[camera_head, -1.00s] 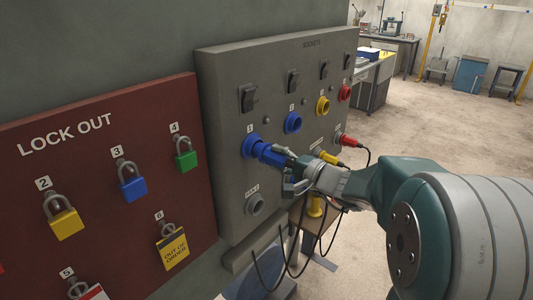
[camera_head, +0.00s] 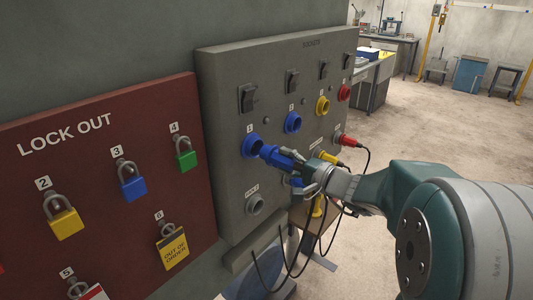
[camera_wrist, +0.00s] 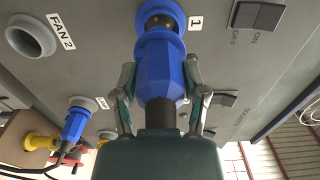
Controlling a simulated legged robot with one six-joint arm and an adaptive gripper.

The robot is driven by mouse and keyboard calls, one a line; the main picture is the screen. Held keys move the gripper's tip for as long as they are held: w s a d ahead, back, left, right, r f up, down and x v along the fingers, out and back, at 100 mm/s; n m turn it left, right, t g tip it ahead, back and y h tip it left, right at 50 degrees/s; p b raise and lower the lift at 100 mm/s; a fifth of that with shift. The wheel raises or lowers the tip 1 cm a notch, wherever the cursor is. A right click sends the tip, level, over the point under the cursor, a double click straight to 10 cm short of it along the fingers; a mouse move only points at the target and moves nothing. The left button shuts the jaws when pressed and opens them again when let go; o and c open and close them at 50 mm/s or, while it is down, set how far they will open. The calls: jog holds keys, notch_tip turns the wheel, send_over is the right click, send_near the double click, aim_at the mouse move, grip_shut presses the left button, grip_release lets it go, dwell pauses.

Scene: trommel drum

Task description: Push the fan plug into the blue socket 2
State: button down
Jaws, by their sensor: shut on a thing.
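A blue plug (camera_head: 272,156) is held in my gripper (camera_head: 288,163), just in front of the blue socket marked 1 (camera_head: 250,146). A small gap shows between plug and socket. In the wrist view the fingers grip both sides of the plug (camera_wrist: 160,72), and the inside of socket 1 (camera_wrist: 160,20) shows past its front end. The other blue socket (camera_head: 292,122), to the right of socket 1, is empty. A second blue plug (camera_head: 296,181) is partly hidden below my gripper; it also shows in the wrist view (camera_wrist: 75,122).
An empty grey holder (camera_head: 255,205), labelled FAN 2 (camera_wrist: 62,31), is below socket 1. Yellow (camera_head: 329,157) and red (camera_head: 347,140) plugs with hanging cables are at the right. Yellow (camera_head: 323,105) and red (camera_head: 344,92) sockets continue the row. A red lockout board (camera_head: 95,130) is at the left.

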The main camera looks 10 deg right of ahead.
jog(key=shift+v, duration=2.55)
jog(key=shift+w+a, duration=0.1)
